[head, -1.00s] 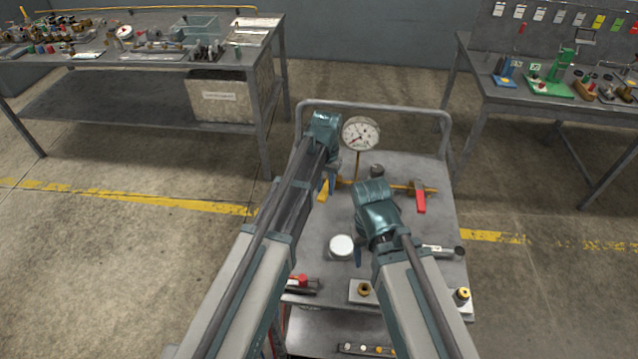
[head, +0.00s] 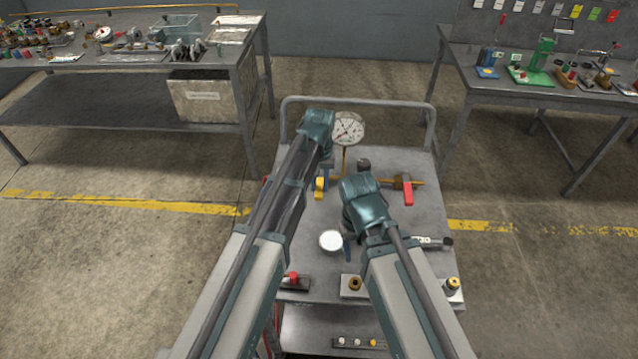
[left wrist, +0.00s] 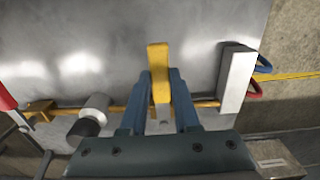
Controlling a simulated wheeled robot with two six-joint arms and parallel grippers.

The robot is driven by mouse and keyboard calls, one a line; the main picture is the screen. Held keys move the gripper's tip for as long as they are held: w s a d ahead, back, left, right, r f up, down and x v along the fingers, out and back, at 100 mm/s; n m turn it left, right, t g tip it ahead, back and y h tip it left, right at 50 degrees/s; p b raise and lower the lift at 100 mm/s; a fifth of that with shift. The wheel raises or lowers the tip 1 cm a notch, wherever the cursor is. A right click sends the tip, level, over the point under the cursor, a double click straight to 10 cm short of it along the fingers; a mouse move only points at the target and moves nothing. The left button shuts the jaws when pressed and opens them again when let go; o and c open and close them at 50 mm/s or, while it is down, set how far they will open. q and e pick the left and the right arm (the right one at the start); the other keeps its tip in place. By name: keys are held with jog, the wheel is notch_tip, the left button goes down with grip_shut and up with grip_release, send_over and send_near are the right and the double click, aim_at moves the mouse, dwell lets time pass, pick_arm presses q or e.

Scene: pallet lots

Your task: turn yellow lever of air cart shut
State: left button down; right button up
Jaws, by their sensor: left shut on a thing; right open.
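The air cart (head: 300,222) stands in front of me, with a brass pipe (left wrist: 120,108) across its top. The yellow lever (head: 319,188) is at the left part of the pipe. In the left wrist view the yellow lever (left wrist: 159,62) lies across the pipe, roughly square to it. My left gripper (left wrist: 160,80) has one finger on each side of the lever and is shut on it; in the head view its arm partly hides the lever. A red lever (head: 408,193) sits further right on the pipe. My right gripper (head: 347,250) is open above the cart top, beside a white round jar (head: 330,240).
A dial gauge (head: 348,128) rises behind the pipe, close to my left gripper. A pale block (left wrist: 236,82) with blue and red loops is near the pipe's end. Small fittings (head: 354,284) lie along the cart's front edge. Workbenches (head: 110,65) stand back left and right (head: 500,85).

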aim_at(320, 187)
pick_arm(q)
jog(key=c, duration=0.6)
grip_release()
jog(key=shift+d, duration=0.15)
jog(key=shift+c, duration=0.2)
jog(key=shift+r, duration=0.1)
notch_tip(320, 187, up, 14)
jog(key=p, duration=1.3)
jog(key=shift+p, duration=0.4)
pick_arm(e)
notch_tip(320, 187, up, 14)
pick_arm(q)
jog(key=shift+f, duration=0.2)
pick_arm(e)
jog(key=shift+f, duration=0.15)
pick_arm(q)
jog(key=s+f+m+y+b, duration=0.1)
jog(key=s+m, duration=0.3)
jog(key=s, duration=1.7)
jog(key=shift+a+f+b, duration=0.4)
jog(key=shift+f+b, duration=0.25)
jog(key=shift+b, duration=0.1)
pick_arm(e)
notch_tip(320, 187, down, 2)
jog(key=shift+f, duration=0.2)
